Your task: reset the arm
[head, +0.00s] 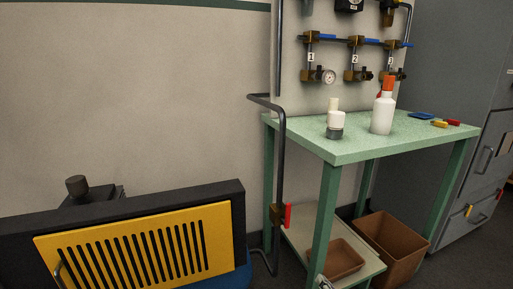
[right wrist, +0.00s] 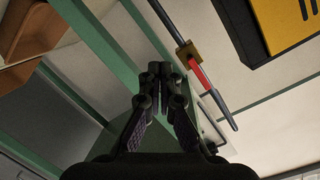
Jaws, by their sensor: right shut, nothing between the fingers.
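My right gripper (right wrist: 160,72) is in the middle of the right wrist view, its dark fingers brought together with nothing between them. Behind it in that view are a green table leg (right wrist: 82,98) and a pipe with a red-handled valve (right wrist: 200,72); the gripper looks apart from both. In the head view only a small part of what looks like this gripper (head: 323,283) shows at the bottom edge, in front of the green table's lower shelf. My left gripper is in neither view.
A brown bin (head: 393,245) stands below, beside a tray (head: 343,258) on the shelf. A yellow slotted panel (head: 140,245) is at left, a grey cabinet (head: 450,60) at right.

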